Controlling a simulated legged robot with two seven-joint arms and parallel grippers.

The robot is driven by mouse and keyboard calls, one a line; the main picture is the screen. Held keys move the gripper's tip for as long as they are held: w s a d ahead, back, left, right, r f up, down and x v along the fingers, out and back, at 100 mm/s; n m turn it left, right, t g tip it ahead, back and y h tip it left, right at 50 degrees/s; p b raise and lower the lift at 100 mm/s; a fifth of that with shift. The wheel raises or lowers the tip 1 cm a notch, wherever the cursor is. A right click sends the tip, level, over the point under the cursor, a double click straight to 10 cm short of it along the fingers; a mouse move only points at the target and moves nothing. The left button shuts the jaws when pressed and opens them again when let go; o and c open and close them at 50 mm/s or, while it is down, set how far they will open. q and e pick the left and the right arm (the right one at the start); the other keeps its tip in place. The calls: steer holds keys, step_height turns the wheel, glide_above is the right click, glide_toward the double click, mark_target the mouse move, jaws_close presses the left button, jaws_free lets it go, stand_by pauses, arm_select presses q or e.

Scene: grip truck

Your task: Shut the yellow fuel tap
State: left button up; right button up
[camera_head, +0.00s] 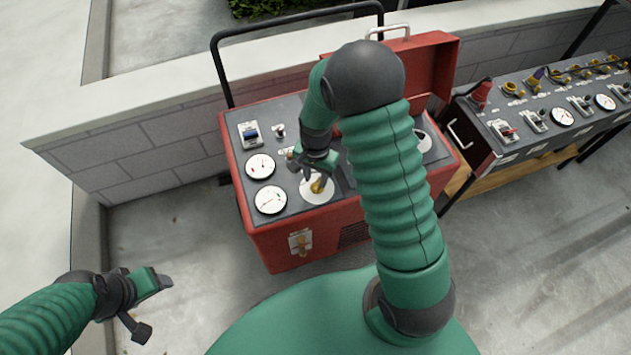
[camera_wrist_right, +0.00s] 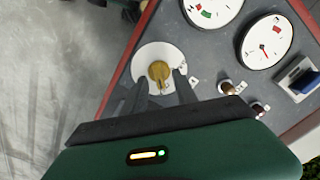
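The yellow fuel tap (camera_head: 319,185) sits on a white round plate (camera_head: 308,195) on the red machine's dark top panel. In the right wrist view the tap (camera_wrist_right: 159,71) and its plate (camera_wrist_right: 146,54) show just ahead of my fingers. My right gripper (camera_head: 311,174) is over the tap, pointing down at it. In the wrist view its two fingers (camera_wrist_right: 160,88) are apart, one to each side of the tap's handle; I cannot tell whether they touch it. My left gripper (camera_head: 154,304) is open and empty over the floor at the lower left.
The red machine (camera_head: 266,247) carries two gauges (camera_head: 260,166) (camera_head: 270,200), a blue switch (camera_head: 250,134) and small knobs left of the tap. Its red lid (camera_head: 431,72) stands open behind my right arm. A second control panel (camera_head: 545,110) stands at right. A low wall (camera_head: 150,140) runs behind.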

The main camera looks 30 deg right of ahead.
mark_target(317, 186)
step_height(317, 186, down, 2)
steer(key=shift+f, duration=0.1)
steer(key=shift+d+f, duration=0.2)
steer(key=shift+d, duration=0.15)
steer(key=shift+a+r, duration=0.1)
steer(key=shift+a, duration=0.05)
jaws_close()
